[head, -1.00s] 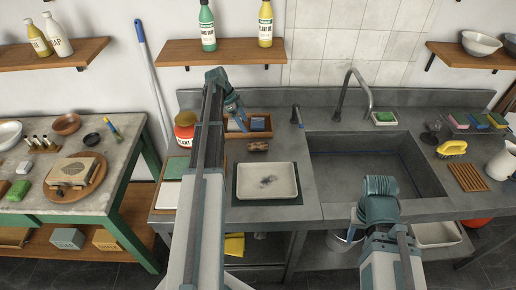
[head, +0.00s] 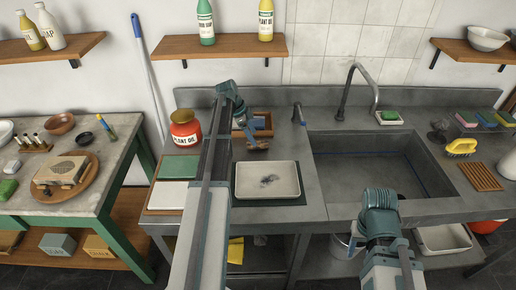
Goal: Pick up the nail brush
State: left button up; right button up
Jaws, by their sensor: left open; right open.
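A small brown brush that looks like the nail brush (head: 259,145) lies on the steel counter, behind the white tray and in front of a wooden box. My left gripper (head: 250,137) is open, pointing down just above and at the left of this brush. Its fingers partly cover the brush, and I cannot tell whether they touch it. My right gripper (head: 353,244) is open and empty at the front edge of the sink, mostly hidden by its own wrist.
A white tray (head: 267,180) lies in front of the brush. A wooden box (head: 264,131) stands behind it, and a red plant oil jar (head: 185,129) stands left of my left arm.

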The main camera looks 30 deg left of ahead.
aim_at(258, 143)
pick_arm(q)
jog(key=b+x, duration=0.3)
jog(key=x, duration=0.1)
jog(key=shift+d+f, duration=0.15)
jog(key=shift+f, duration=0.05)
jog(key=shift+r, duration=0.1)
grip_shut()
